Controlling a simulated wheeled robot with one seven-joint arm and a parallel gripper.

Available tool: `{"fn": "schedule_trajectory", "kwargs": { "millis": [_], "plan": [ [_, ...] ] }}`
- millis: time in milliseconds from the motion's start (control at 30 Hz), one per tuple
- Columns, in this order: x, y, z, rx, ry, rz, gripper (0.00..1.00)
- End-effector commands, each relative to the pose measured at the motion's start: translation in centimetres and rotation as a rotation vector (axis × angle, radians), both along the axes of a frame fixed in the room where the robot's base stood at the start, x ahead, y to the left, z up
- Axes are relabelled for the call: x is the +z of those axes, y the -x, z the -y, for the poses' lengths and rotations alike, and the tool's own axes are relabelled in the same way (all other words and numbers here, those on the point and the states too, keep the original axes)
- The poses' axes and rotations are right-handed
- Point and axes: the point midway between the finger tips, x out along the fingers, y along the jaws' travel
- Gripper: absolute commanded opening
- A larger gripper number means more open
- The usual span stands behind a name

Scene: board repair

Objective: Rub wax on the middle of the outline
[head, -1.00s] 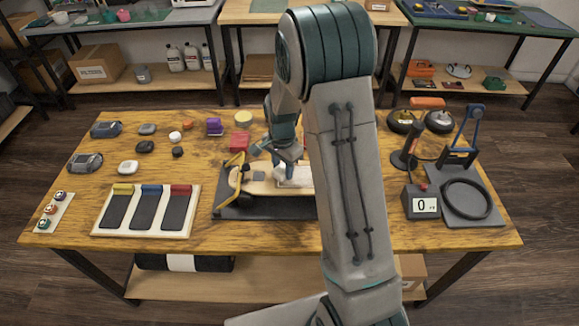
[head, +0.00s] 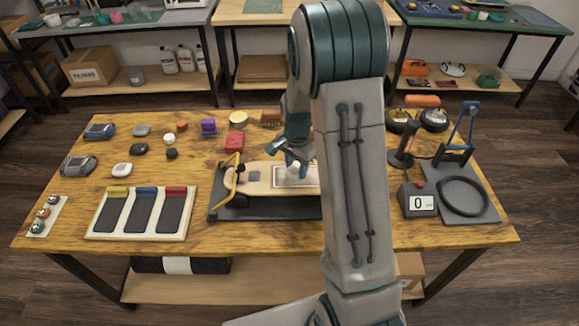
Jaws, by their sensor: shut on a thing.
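The wooden board (head: 262,186) lies on a dark mat in the middle of the bench, its right part hidden behind my arm. A pale rectangular outline (head: 298,186) is on its deck; its right end is hidden. My gripper (head: 293,164) points down over the outline, near its visible middle. It is shut on a small whitish piece (head: 293,172), which looks like the wax. The piece is at or just above the deck; I cannot tell whether it touches.
A yellow clamp frame (head: 233,173) stands at the board's left end. A red block (head: 235,142) lies behind it. A tray with dark strips (head: 143,232) is at front left. A scale readout (head: 417,202) and a blue stand (head: 465,130) are at right.

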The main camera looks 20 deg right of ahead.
Motion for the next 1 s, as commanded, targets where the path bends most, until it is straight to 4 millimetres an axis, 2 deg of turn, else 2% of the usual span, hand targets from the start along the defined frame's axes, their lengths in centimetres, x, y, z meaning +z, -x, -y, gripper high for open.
{"fn": "schedule_trajectory", "kwargs": {
  "millis": [200, 467, 800, 1000],
  "plan": [
    [-0.2, 0.5, 1.8, -0.002, 0.000, 0.000, 0.18],
    [-0.2, 0.9, 2.7, -0.002, 0.000, -0.002, 0.18],
    [-0.1, 1.6, 5.4, -0.002, 0.000, -0.002, 0.18],
    [-0.1, 1.7, 5.9, 0.000, 0.001, -0.001, 0.18]
  ]
}}
